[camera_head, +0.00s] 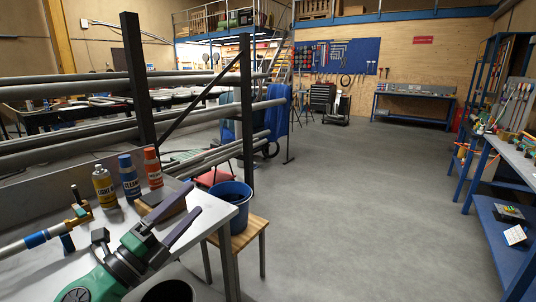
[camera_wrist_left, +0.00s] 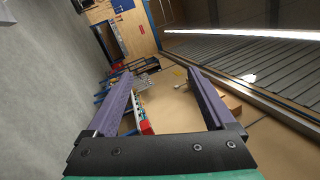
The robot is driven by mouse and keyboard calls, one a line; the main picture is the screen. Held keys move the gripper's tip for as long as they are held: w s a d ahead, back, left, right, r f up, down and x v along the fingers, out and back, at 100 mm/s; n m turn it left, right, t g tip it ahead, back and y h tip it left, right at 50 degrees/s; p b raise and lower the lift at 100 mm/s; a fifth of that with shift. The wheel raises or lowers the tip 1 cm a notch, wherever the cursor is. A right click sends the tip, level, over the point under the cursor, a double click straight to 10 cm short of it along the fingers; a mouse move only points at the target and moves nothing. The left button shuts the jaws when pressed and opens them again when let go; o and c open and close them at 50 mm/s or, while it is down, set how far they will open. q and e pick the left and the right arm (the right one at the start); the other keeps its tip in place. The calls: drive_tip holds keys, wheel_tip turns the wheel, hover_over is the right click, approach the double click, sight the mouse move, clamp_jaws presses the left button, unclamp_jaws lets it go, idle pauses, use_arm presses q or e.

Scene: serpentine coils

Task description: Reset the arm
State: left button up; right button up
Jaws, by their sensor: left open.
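My left gripper (camera_head: 196,197) reaches in from the bottom left of the head view, above the grey table (camera_head: 72,262). Its two dark purple fingers are spread apart and point up and to the right. In the left wrist view the gripper (camera_wrist_left: 158,74) shows both fingers apart with nothing held between them. My right gripper is in neither view.
A yellow can (camera_head: 104,187), a blue can (camera_head: 130,178) and an orange can (camera_head: 153,168) stand beyond the gripper. A blue bucket (camera_head: 231,204) sits on a wooden stool (camera_head: 256,228). Open floor (camera_head: 350,220) lies right, before blue shelving (camera_head: 485,215).

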use_arm(q)
drive_tip(key=a+f+n+t+y, duration=0.1)
drive_tip(key=a+f+n+y, duration=0.7)
drive_tip(key=a+n+y, duration=0.65)
drive_tip(key=s+f+n+g, duration=0.2)
drive_tip(key=f+n+g, duration=0.15)
drive_tip(key=f, duration=0.35)
drive_tip(key=s+f+n+g, duration=0.3)
drive_tip(key=f+n, duration=0.2)
drive_tip(key=f, duration=0.1)
drive_tip(key=s+d+f+n+g+h, duration=0.1)
drive_tip(key=s+d+f+g, duration=0.2)
drive_tip(key=s+f, duration=0.2)
drive_tip(key=s+d+f+g+h, duration=0.1)
drive_tip(key=s+d+f+g, duration=0.15)
drive_tip(key=s+f, duration=0.3)
drive_tip(key=s+d+f+n+g+h, duration=0.1)
drive_tip(key=s+d+f+g+h, duration=0.1)
drive_tip(key=s+f+g, duration=0.3)
drive_tip(key=s+f, duration=0.3)
drive_tip(key=f, duration=2.1)
drive_tip(key=s+a+f+g, duration=0.1)
drive_tip(key=s+a+f, duration=0.1)
drive_tip(key=s+f, duration=1.1)
drive_tip(key=s+y, duration=0.1)
drive_tip(key=s, duration=0.2)
drive_tip(key=shift+a, duration=0.4)
